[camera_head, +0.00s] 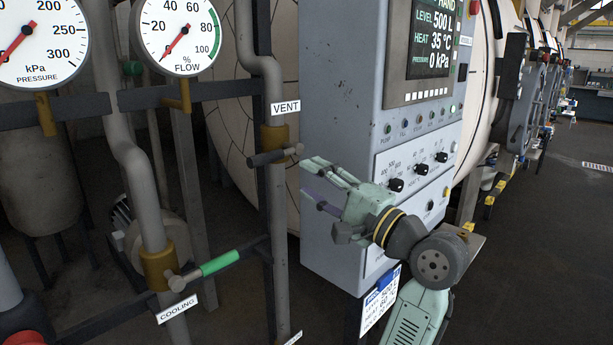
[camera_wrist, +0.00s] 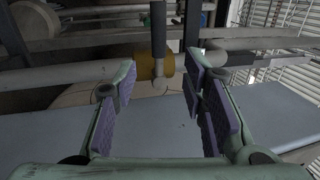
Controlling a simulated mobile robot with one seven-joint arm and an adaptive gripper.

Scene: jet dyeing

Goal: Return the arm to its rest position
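My gripper (camera_head: 318,184) is in front of the grey control cabinet, left of its knob panel, with its fingers pointing left toward the vent valve. The wrist view shows its two purple-padded fingers (camera_wrist: 160,120) wide apart with nothing between them. The dark vent valve handle (camera_head: 268,157) lies across its pipe beside the VENT label (camera_head: 285,107), a short way beyond the fingertips. The handle also shows in the wrist view (camera_wrist: 158,30), ahead of the gap. I cannot tell the exact distance between them.
The control cabinet (camera_head: 330,90) with its screen (camera_head: 432,40) and knobs (camera_head: 420,169) stands close behind my arm. A green cooling handle (camera_head: 220,263) is at lower left. A blue-and-white card (camera_head: 380,300) hangs below the cabinet. Open floor (camera_head: 550,240) lies to the right.

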